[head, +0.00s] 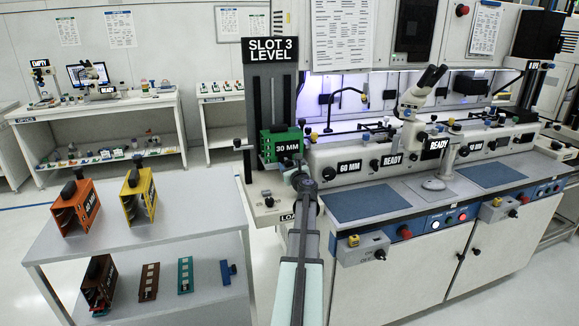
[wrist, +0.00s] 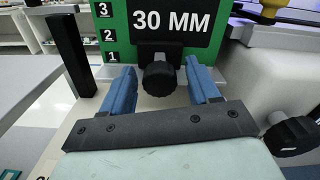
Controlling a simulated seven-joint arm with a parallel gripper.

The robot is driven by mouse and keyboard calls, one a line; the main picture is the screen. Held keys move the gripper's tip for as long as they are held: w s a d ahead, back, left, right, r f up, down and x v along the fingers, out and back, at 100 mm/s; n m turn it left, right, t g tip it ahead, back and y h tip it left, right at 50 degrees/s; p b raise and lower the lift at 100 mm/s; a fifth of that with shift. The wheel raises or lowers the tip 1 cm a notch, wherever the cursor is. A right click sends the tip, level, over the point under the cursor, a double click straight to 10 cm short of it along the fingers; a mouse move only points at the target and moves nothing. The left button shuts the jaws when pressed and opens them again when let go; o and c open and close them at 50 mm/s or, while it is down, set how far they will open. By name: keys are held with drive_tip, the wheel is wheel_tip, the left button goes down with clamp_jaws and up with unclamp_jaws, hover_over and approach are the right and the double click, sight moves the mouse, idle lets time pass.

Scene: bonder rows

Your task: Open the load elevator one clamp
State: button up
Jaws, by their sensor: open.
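The load elevator (head: 270,92) is a dark upright column under a "SLOT 3 LEVEL" sign, above a base partly labelled "LOA". A green 30 MM magazine (head: 280,143) sits in it and fills the top of the wrist view (wrist: 118,18). A black ribbed knob on a dark block, which looks like the clamp (wrist: 159,75), stands at the magazine's lower front. My gripper (wrist: 160,68) is open, with one blue finger on each side of this knob. I cannot tell whether the fingers touch it. In the head view my arm hides the knob.
Another black knob (wrist: 290,137) is close to the right of my gripper. A black post (wrist: 72,50) rises at the left. A grey cart (head: 140,240) holds orange and yellow magazines. The bonder bench (head: 420,200) with a microscope stands at the right.

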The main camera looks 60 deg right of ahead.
drive_tip(key=shift+c, duration=0.2)
clamp_jaws()
idle(0.4)
